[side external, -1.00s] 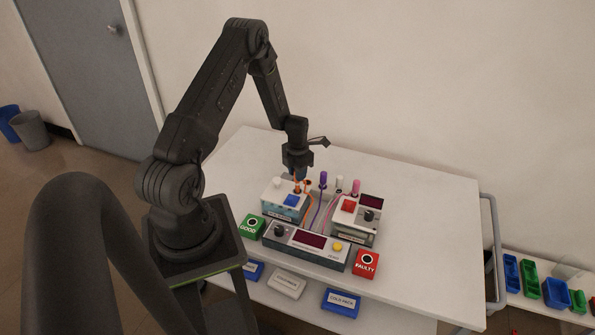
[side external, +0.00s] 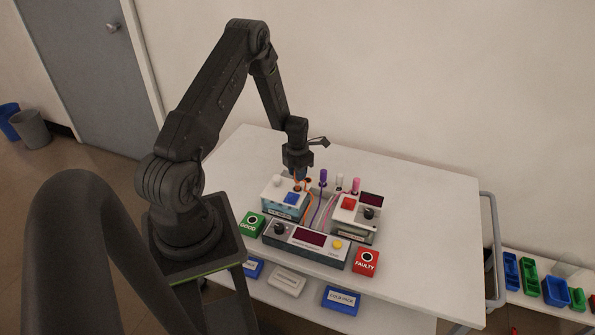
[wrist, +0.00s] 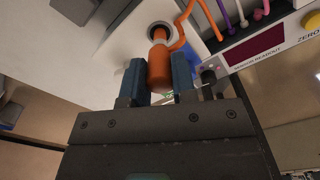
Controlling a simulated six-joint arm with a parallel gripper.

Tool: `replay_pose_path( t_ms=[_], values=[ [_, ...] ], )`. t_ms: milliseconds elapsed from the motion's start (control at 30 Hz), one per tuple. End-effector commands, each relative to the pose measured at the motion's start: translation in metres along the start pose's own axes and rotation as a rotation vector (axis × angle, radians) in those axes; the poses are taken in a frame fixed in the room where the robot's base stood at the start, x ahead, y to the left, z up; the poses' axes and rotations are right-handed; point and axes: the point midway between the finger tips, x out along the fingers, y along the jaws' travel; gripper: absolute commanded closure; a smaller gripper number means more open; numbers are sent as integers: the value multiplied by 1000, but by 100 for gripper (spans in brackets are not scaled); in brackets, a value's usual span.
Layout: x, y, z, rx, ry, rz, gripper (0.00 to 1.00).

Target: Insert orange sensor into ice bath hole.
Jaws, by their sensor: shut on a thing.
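My gripper (side external: 297,176) is shut on the orange sensor (wrist: 159,66), held between its two blue-grey fingers (wrist: 158,78) in the wrist view. The sensor's narrow end points at the ringed ice bath hole (wrist: 166,27) and overlaps its opening. How deep the tip sits cannot be told. The ice bath (side external: 279,206) is a white and blue box at the left of the equipment, under my gripper. In the side view the fingers hide most of the sensor and the hole.
Purple (side external: 323,178), white (side external: 340,182) and pink (side external: 356,185) sensors stand behind the boxes, with cables running forward. A readout box (side external: 305,245) lies in front, between a green GOOD box (side external: 251,226) and red FAULTY box (side external: 366,262). The table's right side is clear.

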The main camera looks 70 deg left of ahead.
Motion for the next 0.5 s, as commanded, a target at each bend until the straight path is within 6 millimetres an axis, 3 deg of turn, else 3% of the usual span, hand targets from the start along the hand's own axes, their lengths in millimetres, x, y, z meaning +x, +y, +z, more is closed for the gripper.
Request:
replay_pose_path(
  t_ms=[500],
  values=[
    [10,0,0,0,0,0,98]
  ],
)
